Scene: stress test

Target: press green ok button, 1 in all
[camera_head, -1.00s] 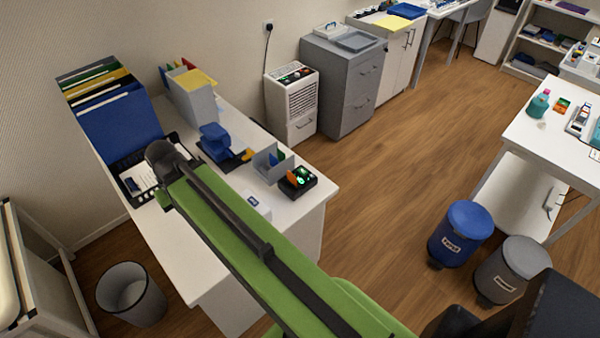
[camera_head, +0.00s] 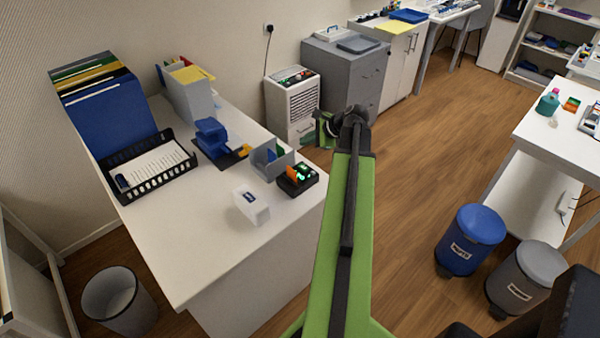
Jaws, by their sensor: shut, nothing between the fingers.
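A black device (camera_head: 297,178) with glowing green spots and an orange part sits near the right edge of the white desk (camera_head: 200,262). A white cabinet unit (camera_head: 292,102) by the wall has a dark top panel (camera_head: 292,75) with small red and green buttons. The lettering on either is too small to read, so I cannot tell which bears the OK button. My gripper (camera_head: 310,138) is at the end of my green arm, past the desk's right edge. In the picture it overlaps the white unit's lower front. It is shut and empty; its fingertips are small and partly unclear.
The desk holds a blue file box (camera_head: 105,120), a black tray (camera_head: 147,170), a blue stapler-like object (camera_head: 211,138), and a small white box (camera_head: 251,206). A grey cabinet (camera_head: 345,78) stands behind. Blue (camera_head: 470,240) and grey (camera_head: 525,276) bins stand right. Wood floor between is open.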

